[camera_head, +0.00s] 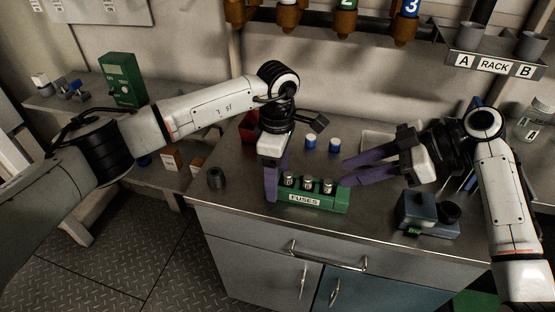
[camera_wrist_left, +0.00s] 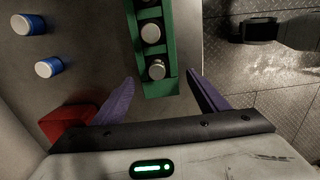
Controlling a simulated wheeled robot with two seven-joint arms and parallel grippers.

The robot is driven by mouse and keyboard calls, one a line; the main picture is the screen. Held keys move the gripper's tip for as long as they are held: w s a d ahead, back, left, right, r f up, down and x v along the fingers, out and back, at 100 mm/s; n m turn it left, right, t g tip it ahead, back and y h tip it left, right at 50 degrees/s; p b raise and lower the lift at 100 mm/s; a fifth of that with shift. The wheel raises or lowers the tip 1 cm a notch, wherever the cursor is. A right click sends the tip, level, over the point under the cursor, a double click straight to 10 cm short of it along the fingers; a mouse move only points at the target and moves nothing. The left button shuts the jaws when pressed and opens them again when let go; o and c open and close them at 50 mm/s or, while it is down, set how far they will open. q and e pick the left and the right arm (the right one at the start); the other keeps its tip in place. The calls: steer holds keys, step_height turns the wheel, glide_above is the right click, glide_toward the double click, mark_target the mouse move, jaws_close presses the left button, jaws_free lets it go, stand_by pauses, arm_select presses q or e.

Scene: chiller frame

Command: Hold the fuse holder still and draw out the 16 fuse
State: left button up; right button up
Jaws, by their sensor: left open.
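The green fuse holder (camera_head: 311,203), labelled FUSES, sits on the steel worktop near its front edge. Three silver-capped fuses stand in it: left (camera_head: 288,179), middle (camera_head: 307,184) and right (camera_head: 327,187). I cannot read which is 16. My left gripper (camera_head: 271,190) is open and points down at the holder's left end. In the left wrist view, the holder's end (camera_wrist_left: 161,90) lies between the spread purple fingers (camera_wrist_left: 160,78), with gaps on both sides. My right gripper (camera_head: 344,173) has its fingers apart, empty, just right of and behind the right fuse.
Two blue-and-white cylinders (camera_head: 310,141) stand behind the holder. A red bin (camera_head: 249,127) is behind my left gripper. A dark blue-grey device (camera_head: 425,213) stands at right. A dark ring (camera_head: 216,178) lies left. Rack A/B (camera_head: 494,64) hangs at the back right.

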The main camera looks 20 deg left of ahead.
arm_select(q)
steer(key=shift+f, duration=0.9)
steer(key=shift+c, duration=0.2)
